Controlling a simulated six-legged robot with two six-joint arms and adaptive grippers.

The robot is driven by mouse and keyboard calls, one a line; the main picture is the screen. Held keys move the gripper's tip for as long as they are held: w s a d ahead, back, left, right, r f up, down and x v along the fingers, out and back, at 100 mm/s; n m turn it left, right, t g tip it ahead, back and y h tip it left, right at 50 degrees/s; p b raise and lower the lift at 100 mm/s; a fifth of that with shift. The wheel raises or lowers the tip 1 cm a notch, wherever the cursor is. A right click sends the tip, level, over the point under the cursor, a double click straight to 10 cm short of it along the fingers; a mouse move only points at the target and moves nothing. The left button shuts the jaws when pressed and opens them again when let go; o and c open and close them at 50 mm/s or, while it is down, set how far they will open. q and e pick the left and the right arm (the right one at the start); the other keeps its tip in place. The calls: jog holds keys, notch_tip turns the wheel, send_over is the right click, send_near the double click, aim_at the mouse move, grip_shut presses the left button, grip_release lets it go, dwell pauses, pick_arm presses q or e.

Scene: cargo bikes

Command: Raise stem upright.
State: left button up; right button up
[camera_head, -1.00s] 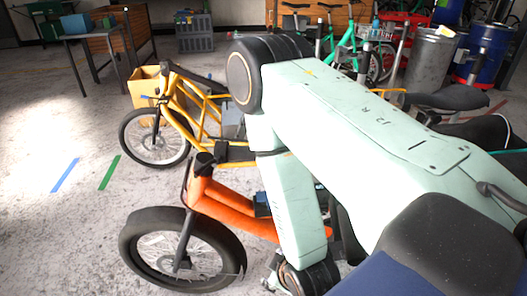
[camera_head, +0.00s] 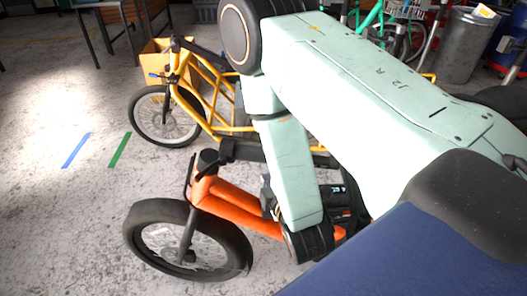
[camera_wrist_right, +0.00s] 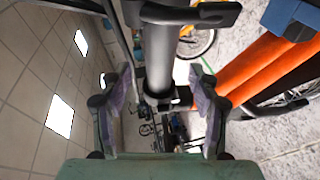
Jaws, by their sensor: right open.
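The stem (camera_wrist_right: 158,60) is a dark grey tube in the right wrist view, with a black crosspiece (camera_wrist_right: 190,14) at its upper end. My right gripper (camera_wrist_right: 162,82) is open, with one padded finger on each side of the stem in the picture. I cannot tell whether the fingers touch it. In the head view the orange bike (camera_head: 236,209) stands below my right arm, with a black fitting (camera_head: 208,160) at its front. My right arm's lower link hides part of the bike, and the gripper is mostly hidden there. My left gripper is not in view.
A yellow cargo bike (camera_head: 205,92) with a cardboard box (camera_head: 153,60) stands behind the orange bike. The orange bike's front wheel (camera_head: 187,240) rests on the concrete floor. Free floor with blue and green tape (camera_head: 120,150) lies to the left.

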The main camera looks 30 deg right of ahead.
jog(key=x, duration=0.5)
jog(key=shift+w+d+f+b, duration=0.2)
jog(key=shift+w+b, duration=0.1)
jog(key=shift+b, duration=0.1)
jog(key=shift+w, duration=0.2)
jog(key=shift+s+d+r, duration=0.1)
jog(key=shift+s, duration=0.05)
jog(key=c, duration=0.7)
grip_shut()
